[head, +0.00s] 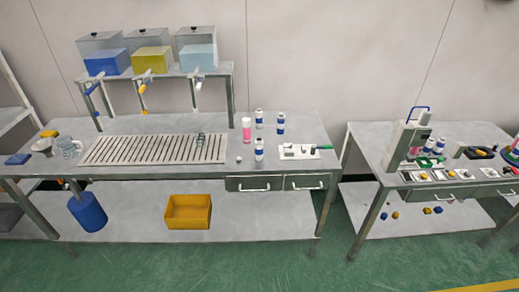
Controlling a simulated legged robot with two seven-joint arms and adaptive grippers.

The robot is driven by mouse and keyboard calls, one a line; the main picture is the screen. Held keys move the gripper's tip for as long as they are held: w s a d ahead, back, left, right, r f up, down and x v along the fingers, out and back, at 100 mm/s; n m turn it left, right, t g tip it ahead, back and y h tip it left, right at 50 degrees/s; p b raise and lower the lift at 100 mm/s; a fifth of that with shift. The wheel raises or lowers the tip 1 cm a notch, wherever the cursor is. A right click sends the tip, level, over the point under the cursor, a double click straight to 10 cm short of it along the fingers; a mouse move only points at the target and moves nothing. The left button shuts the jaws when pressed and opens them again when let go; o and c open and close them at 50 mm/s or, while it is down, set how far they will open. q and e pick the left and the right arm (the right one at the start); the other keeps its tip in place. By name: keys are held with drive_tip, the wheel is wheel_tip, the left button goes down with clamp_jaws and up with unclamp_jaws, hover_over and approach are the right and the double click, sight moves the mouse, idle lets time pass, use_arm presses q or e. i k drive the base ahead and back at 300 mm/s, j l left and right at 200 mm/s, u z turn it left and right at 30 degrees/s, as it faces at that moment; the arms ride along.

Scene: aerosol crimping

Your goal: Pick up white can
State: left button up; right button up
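Several small cans stand upright on the left steel table (120,121), to the right of its slotted drain grate (155,150). Three look white with blue bands and dark tops: a back can (259,117), a right can (281,123) and a front can (259,149). A pink can with a white top (246,128) stands left of them. I cannot tell which one the task means. Neither of my grippers is in view, and nothing is seen touching the cans.
A white plate with small parts (305,152) lies right of the cans. A rack with coloured tanks (152,60) stands behind the grate. The right table (365,135) holds a press-like machine (402,145) and more cans. Green floor in front is clear.

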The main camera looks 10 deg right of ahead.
sight(258, 143)
drive_tip(key=i+j+z, duration=0.1)
drive_tip(key=i, duration=0.5)
drive_tip(key=i+j+z, duration=0.15)
drive_tip(key=i, duration=0.45)
